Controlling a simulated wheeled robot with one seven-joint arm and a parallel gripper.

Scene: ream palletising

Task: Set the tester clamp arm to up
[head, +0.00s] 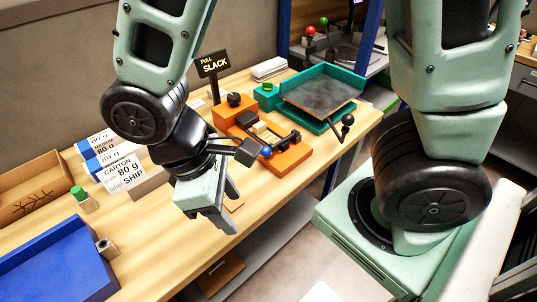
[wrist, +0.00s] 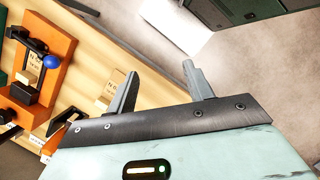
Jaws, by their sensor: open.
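The orange tester (head: 290,158) stands on the wooden bench, right of my gripper in the head view. Its dark clamp arm ends in a blue ball knob (head: 266,152); the arm looks low over the orange base, but its exact angle is hard to tell. In the wrist view the tester (wrist: 62,50) is at the left edge, with the blue knob (wrist: 51,62) on it. My gripper (head: 230,205) is open and empty, in front of the tester near the bench's front edge. Its two fingers (wrist: 158,80) are apart from the knob.
A "PULL SLACK" sign (head: 214,63) stands behind the tester. A teal tray (head: 318,122) with a dark plate is to the right. Labelled cartons (head: 120,172), a brown tray (head: 30,190), and a blue tray (head: 55,265) are on the left. Floor is open before the bench.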

